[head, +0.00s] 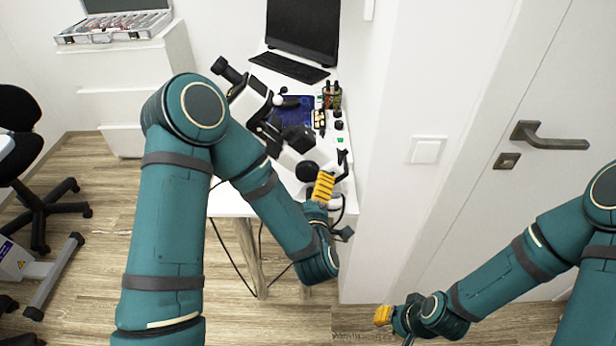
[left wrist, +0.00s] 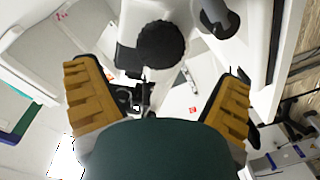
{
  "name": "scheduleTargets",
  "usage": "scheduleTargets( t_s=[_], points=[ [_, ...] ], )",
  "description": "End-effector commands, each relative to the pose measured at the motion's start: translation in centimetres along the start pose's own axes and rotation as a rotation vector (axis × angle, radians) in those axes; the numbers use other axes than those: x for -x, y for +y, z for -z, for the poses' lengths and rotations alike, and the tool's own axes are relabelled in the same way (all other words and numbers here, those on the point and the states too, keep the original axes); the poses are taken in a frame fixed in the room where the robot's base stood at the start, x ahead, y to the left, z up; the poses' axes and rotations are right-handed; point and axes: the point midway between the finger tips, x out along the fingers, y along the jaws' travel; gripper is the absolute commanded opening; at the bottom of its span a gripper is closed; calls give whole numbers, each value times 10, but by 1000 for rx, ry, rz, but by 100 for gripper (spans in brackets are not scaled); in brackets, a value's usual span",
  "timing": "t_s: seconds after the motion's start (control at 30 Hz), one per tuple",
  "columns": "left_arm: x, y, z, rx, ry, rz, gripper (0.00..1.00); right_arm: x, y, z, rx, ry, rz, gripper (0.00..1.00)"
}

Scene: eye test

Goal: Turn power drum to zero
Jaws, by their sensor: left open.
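A white and black optical instrument (head: 249,100) stands on the white desk. A round black knob (head: 307,172), which looks like the power drum, is on its near side. In the left wrist view the knob (left wrist: 160,45) shows a ribbed edge, beyond the fingers and roughly between them; no scale is readable. My left gripper (head: 323,187) is just right of and below the knob in the head view. In the left wrist view its yellow fingers (left wrist: 160,88) are wide apart with nothing between them. My right gripper (head: 383,315) is low by the door, its jaws too small to judge.
A laptop (head: 303,28), a blue mat (head: 290,112) and small bottles (head: 332,95) are on the desk (head: 230,203) behind the instrument. A wall with a switch (head: 427,150) and a door (head: 560,90) lie right. An office chair (head: 40,200) stands left.

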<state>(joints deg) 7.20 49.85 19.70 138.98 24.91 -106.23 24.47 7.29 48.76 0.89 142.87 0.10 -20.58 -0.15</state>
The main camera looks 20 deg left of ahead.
Motion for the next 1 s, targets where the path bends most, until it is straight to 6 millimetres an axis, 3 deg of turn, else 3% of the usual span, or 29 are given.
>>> scheduleTargets(
  t_s=[0.1,0.33,1.0],
  points=[
    [23,0,-1,-2,-5,-1,94,0,0,0,0,0,0,30],
    [48,0,0,0,-2,0,94,0,0,0,0,0,0,30],
    [50,-3,-3,-8,-20,7,94,0,0,0,0,0,0,30]
  ],
)
